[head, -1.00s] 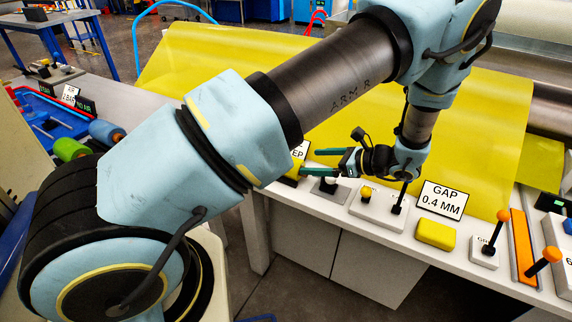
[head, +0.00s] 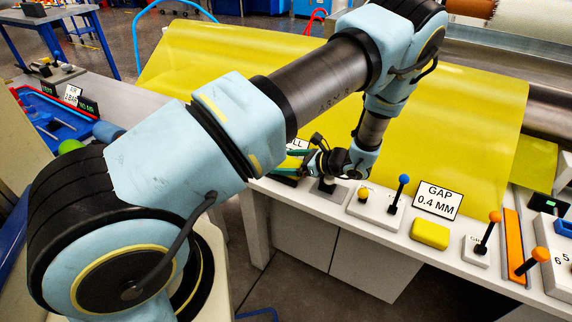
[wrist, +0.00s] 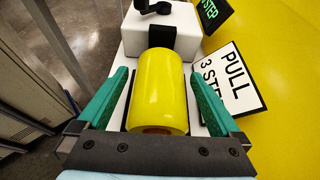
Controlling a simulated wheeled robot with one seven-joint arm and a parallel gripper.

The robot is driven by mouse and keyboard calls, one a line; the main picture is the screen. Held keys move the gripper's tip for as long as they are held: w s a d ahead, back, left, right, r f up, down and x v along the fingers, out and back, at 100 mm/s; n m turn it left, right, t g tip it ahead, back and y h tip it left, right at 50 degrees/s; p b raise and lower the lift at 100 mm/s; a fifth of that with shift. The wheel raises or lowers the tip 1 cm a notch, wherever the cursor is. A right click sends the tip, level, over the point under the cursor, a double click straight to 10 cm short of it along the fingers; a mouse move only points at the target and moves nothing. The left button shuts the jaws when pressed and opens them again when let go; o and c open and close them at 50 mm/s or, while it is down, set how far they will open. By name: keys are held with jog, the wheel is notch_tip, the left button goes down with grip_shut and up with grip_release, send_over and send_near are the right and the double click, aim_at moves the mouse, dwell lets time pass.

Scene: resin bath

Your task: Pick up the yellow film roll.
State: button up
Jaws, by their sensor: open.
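The yellow film roll (wrist: 160,88) lies lengthwise between my two green fingers in the wrist view, its brown core end facing the gripper body. My gripper (wrist: 159,80) is open, with one finger on each side of the roll. In the head view my gripper (head: 291,162) is over the left end of the white bench, partly behind my own arm.
A white block with a black handle (wrist: 172,28) stands just beyond the roll. A "PULL 3 STEP" sign (wrist: 232,88) stands close on the right. The bench (head: 385,232) also holds levers, a yellow block (head: 430,233) and a gap sign (head: 437,201). A yellow sheet (head: 440,120) rises behind.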

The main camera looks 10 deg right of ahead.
jog(key=shift+c, duration=0.4)
jog(key=c, duration=1.5)
